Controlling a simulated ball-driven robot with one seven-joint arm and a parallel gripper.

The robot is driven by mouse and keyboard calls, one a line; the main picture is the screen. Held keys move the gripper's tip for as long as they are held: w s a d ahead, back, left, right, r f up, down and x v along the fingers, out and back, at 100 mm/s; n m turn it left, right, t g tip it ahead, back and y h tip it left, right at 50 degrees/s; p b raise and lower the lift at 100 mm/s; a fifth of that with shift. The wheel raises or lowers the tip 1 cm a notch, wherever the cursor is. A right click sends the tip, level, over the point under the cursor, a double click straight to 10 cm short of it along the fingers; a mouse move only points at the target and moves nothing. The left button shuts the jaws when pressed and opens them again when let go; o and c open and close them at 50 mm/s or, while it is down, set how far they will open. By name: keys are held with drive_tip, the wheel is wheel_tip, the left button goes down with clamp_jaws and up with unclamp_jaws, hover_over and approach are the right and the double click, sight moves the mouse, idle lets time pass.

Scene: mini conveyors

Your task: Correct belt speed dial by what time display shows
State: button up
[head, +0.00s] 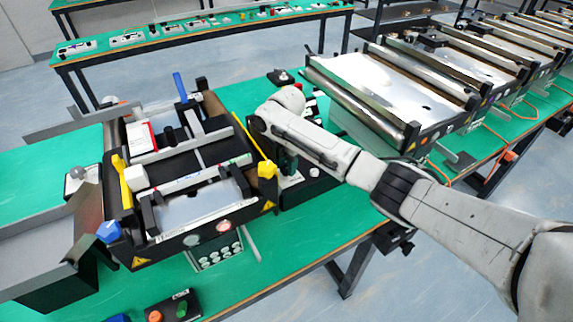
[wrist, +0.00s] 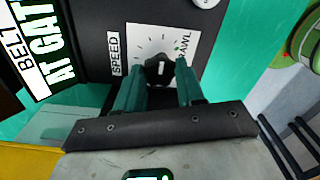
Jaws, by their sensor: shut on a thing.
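In the wrist view, the black speed dial (wrist: 160,72) sits on a white scale plate (wrist: 150,42) with tick marks. "SPEED" is printed at its left and a word ending in "AWL" at its right. My gripper (wrist: 158,66) has its two green fingers on either side of the dial, shut on it. The dial's pointer and exact setting are too small to read. The display panel (wrist: 42,50) shows partly at left, with "BELT" and a cut-off "AT GAT"; no time figures are in view. In the head view, my arm largely hides the dial and gripper.
A mini conveyor (head: 180,245) with blue and yellow levers stands left of my arm on the green table (head: 300,235). A control box (head: 180,305) with coloured buttons lies at the front edge. More conveyors (head: 400,85) line the right.

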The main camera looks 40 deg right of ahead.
drive_tip(key=o, duration=1)
drive_tip(key=shift+o, duration=0.2)
wheel_tip(320, 180, up, 11)
drive_tip(key=b, duration=0.1)
drive_tip(key=shift+b, duration=0.3)
drive_tip(key=shift+f, duration=0.1)
